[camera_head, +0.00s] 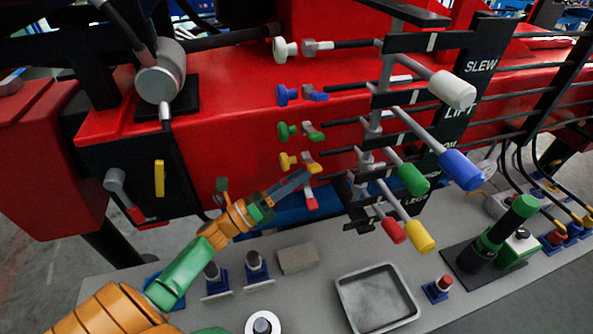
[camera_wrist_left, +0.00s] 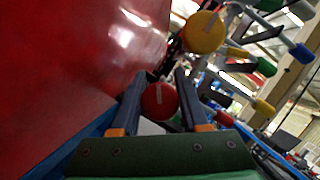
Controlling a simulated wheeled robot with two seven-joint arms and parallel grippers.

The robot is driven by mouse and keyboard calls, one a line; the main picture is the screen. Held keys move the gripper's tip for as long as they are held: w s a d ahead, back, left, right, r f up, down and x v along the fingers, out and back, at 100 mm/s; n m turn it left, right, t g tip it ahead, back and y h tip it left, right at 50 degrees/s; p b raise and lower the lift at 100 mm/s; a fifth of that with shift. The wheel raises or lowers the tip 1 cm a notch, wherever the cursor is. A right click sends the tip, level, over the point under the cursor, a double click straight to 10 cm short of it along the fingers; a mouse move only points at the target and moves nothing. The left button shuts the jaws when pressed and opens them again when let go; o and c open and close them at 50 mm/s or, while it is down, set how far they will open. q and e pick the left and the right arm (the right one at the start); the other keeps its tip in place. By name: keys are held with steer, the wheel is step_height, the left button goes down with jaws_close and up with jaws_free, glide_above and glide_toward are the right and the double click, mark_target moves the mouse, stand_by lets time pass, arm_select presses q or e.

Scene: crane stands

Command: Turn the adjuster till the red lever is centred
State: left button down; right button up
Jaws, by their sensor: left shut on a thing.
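The red lever (camera_head: 393,230) is the lowest in the bank of coloured levers and its knob points down to the right. I cannot tell whether it is centred. Its adjuster has a red end piece (camera_head: 310,197) showing just below my left gripper (camera_head: 297,181). The round red adjuster knob (camera_wrist_left: 158,101) shows between the fingers of my left gripper (camera_wrist_left: 161,82) in the wrist view. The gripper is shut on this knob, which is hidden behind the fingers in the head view. My right gripper is not in view.
The yellow adjuster (camera_head: 287,162) is close above the gripper and shows in the wrist view (camera_wrist_left: 203,32). Green (camera_head: 287,131), blue (camera_head: 287,95) and white (camera_head: 285,49) adjusters sit higher. A tray (camera_head: 345,309), a block (camera_head: 297,258) and a green handle (camera_head: 510,220) stand on the grey bench.

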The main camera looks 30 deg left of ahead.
arm_select(q)
steer(key=shift+w+a+f+n+g+y+p, duration=0.1)
steer(key=shift+n+g+y+p, duration=0.15)
steer(key=shift+n+y+p, duration=0.8)
steer(key=shift+w+f+n+g+y+p, duration=0.1)
steer(key=shift+n+g+y+p, duration=0.15)
steer(key=shift+n+p, duration=1.45)
steer(key=shift+a+f+n+g+y+p, duration=0.15)
steer(key=shift+n+y+p, duration=0.55)
steer(key=shift+n, duration=1.45)
steer(key=shift+d, duration=0.1)
steer(key=shift+c, duration=2.2)
jaws_free()
steer(key=b+v, duration=0.1)
steer(key=v, duration=0.6)
steer(key=shift+s, duration=0.1)
